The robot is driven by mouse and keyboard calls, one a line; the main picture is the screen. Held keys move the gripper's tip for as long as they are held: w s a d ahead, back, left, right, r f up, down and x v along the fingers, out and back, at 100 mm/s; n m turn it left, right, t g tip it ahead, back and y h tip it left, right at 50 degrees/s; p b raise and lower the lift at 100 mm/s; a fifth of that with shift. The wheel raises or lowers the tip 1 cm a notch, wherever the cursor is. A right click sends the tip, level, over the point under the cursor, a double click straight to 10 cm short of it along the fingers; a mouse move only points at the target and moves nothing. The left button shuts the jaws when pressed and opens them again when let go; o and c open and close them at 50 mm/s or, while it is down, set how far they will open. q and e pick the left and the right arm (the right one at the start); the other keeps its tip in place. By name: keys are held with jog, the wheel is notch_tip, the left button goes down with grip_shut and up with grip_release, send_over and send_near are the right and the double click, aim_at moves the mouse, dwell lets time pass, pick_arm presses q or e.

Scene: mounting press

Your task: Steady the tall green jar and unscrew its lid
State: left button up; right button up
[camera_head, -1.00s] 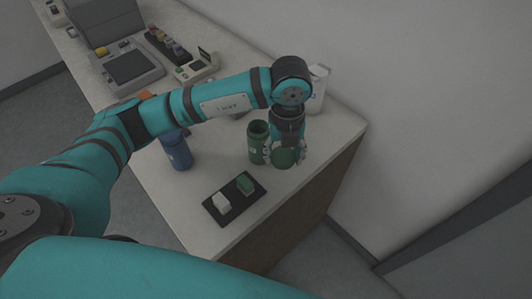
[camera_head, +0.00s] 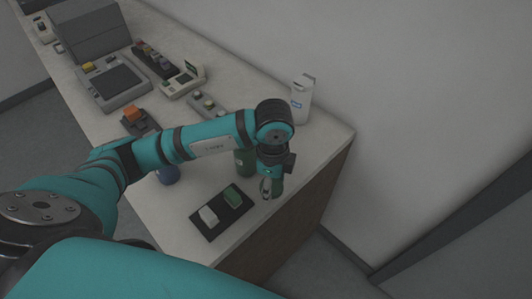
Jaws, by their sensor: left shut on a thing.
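The tall green jar (camera_head: 243,164) stands on the counter, its top hidden behind my left arm. My left gripper (camera_head: 271,189) is just right of the jar and a little nearer the counter's front edge. It points down and is shut on the green lid (camera_head: 277,186), which shows only in part beside the fingers. The lid is apart from the jar. I cannot tell whether the lid touches the counter. My right gripper is not in view.
A blue jar (camera_head: 169,176) is partly behind my arm. A white bottle (camera_head: 302,99) stands at the back. The counter's edge is close on the right.

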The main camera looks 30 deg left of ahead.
pick_arm(q)
jog(key=w+a, duration=0.1)
jog(key=w, duration=0.3)
jog(key=w+a+p, duration=0.1)
jog(key=w, duration=0.3)
jog(key=w+a+f+p, duration=0.1)
jog(key=w, duration=0.3)
jog(key=shift+a+f, duration=0.1)
jog(key=shift+a, duration=0.25)
notch_tip(320, 180, down, 2)
jog(key=shift+w+f+p, duration=0.1)
jog(key=shift+f+p, duration=0.15)
jog(key=shift+p, duration=0.6)
jog(key=shift+f, duration=0.55)
jog(key=shift+f, duration=0.1)
jog(key=o, duration=1.3)
